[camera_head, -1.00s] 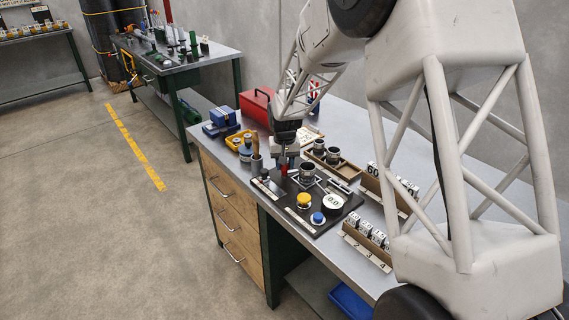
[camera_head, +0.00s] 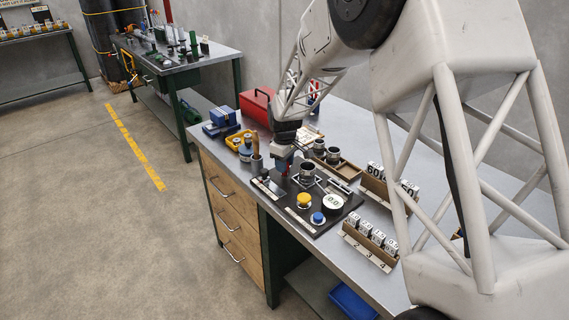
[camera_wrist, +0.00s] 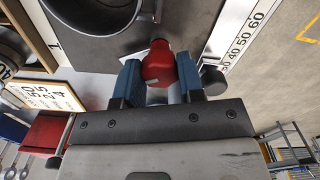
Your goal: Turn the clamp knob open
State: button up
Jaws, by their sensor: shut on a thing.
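The clamp knob (camera_wrist: 160,64) is red and sits between the two blue fingers of my gripper (camera_wrist: 158,82) in the wrist view. My gripper is shut on it. In the head view my gripper (camera_head: 284,168) is low over the left rear part of the black panel (camera_head: 328,222), and only a little red of the knob shows there. A dark round cup (camera_head: 308,172) stands on the panel beside the knob; its rim also shows in the wrist view (camera_wrist: 100,14).
The panel also bears a yellow button (camera_head: 304,201), a blue button (camera_head: 318,218) and a round dial reading 0.0 (camera_head: 333,204). A red toolbox (camera_head: 256,107) is behind.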

jog(key=shift+n, duration=0.6)
jog(key=o, duration=0.9)
jog(key=shift+r, duration=0.15)
jog(key=shift+r, duration=3.8)
jog(key=shift+s, duration=0.1)
